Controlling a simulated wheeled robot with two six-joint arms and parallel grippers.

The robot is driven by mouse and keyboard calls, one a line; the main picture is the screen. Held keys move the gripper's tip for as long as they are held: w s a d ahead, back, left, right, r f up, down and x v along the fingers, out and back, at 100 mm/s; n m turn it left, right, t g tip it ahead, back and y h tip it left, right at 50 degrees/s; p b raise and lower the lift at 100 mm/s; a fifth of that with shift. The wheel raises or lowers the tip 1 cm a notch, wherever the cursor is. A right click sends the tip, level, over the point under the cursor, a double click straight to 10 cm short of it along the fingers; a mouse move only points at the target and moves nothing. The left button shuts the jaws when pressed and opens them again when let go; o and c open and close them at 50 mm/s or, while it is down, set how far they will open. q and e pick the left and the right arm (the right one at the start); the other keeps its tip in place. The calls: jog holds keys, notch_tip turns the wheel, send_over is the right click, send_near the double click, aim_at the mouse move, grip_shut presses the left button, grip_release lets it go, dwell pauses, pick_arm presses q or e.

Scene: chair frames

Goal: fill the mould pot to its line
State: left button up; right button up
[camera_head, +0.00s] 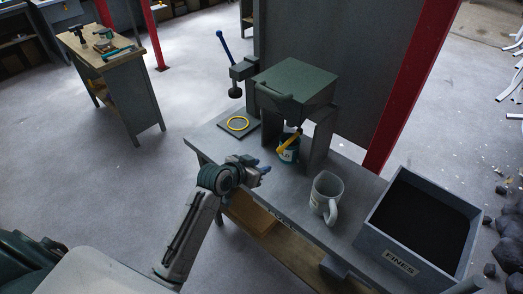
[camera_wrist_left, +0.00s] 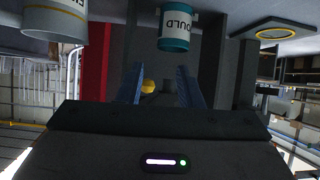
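The mould pot (camera_head: 288,155) is a small teal and white pot under the spout of a green-grey hopper (camera_head: 296,80). In the left wrist view, which is upside down, the pot (camera_wrist_left: 175,44) shows its "MOULD" label. Its fill line and contents cannot be made out. A yellow lever handle (camera_head: 289,145) slants down in front of the pot. It also shows between the fingers in the wrist view (camera_wrist_left: 148,86). My left gripper (camera_head: 262,167) is open and empty, left of and nearer than the pot, above the bench. My right gripper is out of view.
A white jug (camera_head: 321,190) stands on the bench (camera_head: 290,200) right of my left gripper. A grey bin labelled "FINES" (camera_head: 398,262), holding dark material, is at the right. A square plate with a yellow ring (camera_head: 238,124) lies left of the hopper, near a blue-handled press (camera_head: 224,47).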

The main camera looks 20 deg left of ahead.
aim_at(278, 151)
pick_arm(q)
notch_tip(278, 151, up, 5)
jog(key=d, duration=0.1)
jog(key=b+x, duration=0.5)
jog(key=x, duration=0.2)
jog(key=shift+d+r+m+t+h+b, duration=0.15)
jog(key=shift+d+m+t+h+b, duration=0.15)
jog(key=shift+m+h+b, duration=0.1)
jog(key=shift+w, duration=0.4)
jog(key=shift+c, duration=0.2)
jog(key=shift+r, duration=0.1)
jog(key=c, duration=0.5)
